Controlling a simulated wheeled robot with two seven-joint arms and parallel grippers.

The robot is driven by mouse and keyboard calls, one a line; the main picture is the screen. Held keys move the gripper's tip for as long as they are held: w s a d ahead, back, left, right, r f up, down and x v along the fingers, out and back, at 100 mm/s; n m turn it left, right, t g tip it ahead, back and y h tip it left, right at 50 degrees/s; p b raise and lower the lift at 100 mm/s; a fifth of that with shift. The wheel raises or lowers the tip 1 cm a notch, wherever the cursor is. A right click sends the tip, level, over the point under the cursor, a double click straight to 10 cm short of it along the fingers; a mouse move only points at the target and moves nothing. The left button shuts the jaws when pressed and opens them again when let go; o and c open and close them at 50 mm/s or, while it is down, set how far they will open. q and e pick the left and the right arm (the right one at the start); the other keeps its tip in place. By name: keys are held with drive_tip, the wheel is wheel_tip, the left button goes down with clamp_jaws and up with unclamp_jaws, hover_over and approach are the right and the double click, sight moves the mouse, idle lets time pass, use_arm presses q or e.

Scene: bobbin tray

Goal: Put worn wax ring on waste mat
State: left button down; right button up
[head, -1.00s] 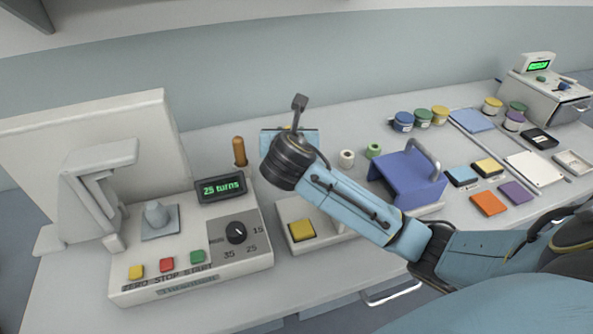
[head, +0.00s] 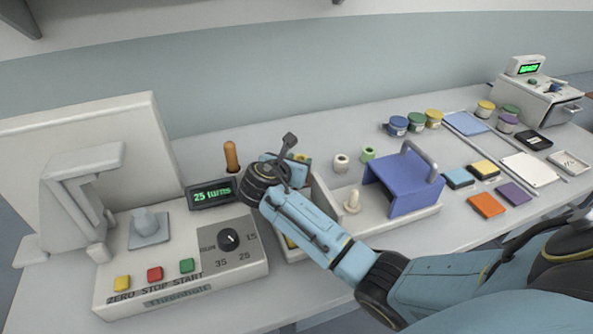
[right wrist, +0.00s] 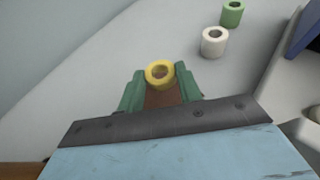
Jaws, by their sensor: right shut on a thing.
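A yellow ring (right wrist: 160,73), which looks like the worn wax ring, is held between the green fingers of my right gripper (right wrist: 161,84) in the right wrist view. My right gripper also shows in the head view (head: 303,158), partly behind its own wrist, left of the white ring. The ring is hardly visible there. My left gripper is not in view.
A white ring (head: 341,163) and a green ring (head: 368,153) stand beyond my wrist. A purple-blue stand (head: 405,185) with a grey handle is right of them. The winding machine (head: 180,275) fills the left. Several lidded jars (head: 398,126) stand at the back.

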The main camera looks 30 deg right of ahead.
wheel_tip(320, 180, down, 2)
drive_tip(key=shift+f, duration=0.25)
drive_tip(key=shift+f, duration=0.55)
drive_tip(key=o, duration=1)
drive_tip(key=shift+c, duration=0.2)
drive_tip(key=shift+r, duration=0.55)
drive_tip(key=p+v, duration=0.1)
drive_tip(key=v, duration=1.1)
drive_tip(key=shift+r+p, duration=0.2)
drive_tip(key=shift+p, duration=0.2)
